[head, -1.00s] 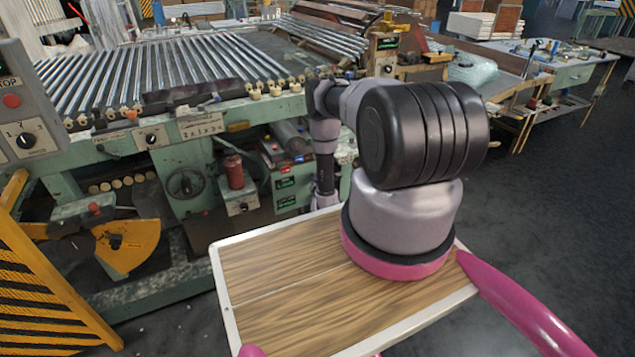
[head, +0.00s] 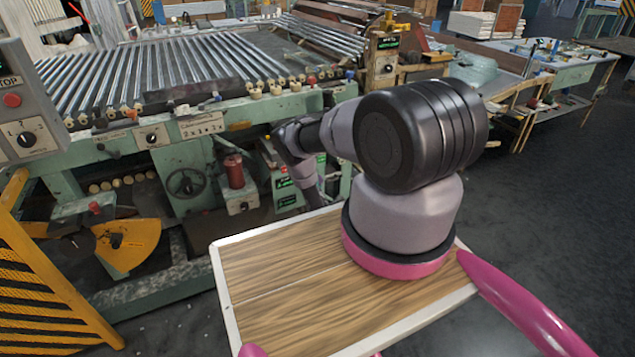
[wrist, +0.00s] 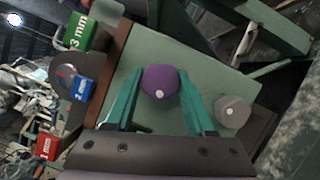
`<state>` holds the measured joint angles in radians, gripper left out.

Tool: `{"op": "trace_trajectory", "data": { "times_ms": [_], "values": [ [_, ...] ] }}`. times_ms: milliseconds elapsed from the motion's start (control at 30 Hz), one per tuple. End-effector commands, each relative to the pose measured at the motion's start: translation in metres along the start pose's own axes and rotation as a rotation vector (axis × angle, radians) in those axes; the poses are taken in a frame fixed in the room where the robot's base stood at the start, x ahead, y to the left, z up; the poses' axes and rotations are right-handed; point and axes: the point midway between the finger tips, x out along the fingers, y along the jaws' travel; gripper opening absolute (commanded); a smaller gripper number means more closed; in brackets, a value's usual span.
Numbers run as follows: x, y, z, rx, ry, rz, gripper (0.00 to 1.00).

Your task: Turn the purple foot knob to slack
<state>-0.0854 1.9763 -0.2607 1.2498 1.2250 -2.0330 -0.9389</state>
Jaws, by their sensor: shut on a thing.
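The purple knob (wrist: 160,81) shows in the wrist view as a faceted round cap with a pale dot near its lower edge. It sits on a pale green plate (wrist: 215,72). My gripper (wrist: 162,84) has its two green fingers on either side of the knob and is shut on it. Which way the knob is turned, slack or tight, I cannot tell. In the head view my gripper and the knob are hidden behind my arm and the machine.
A grey knob (wrist: 232,111) stands right of my fingers. Green "3 mm" (wrist: 80,32), blue "2 mm" (wrist: 83,88) and red "1 mm" (wrist: 46,147) blocks lie left. The green machine (head: 185,145) and a yellow striped barrier (head: 45,275) show in the head view.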

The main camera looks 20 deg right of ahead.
Motion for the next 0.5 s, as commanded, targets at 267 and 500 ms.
{"op": "trace_trajectory", "data": {
  "times_ms": [267,500],
  "values": [
    [-0.0007,-0.0027,0.0012,-0.229,-0.002,0.093,0.00],
    [-0.0006,-0.0036,0.0030,-0.379,-0.006,0.154,0.00]
  ]
}}
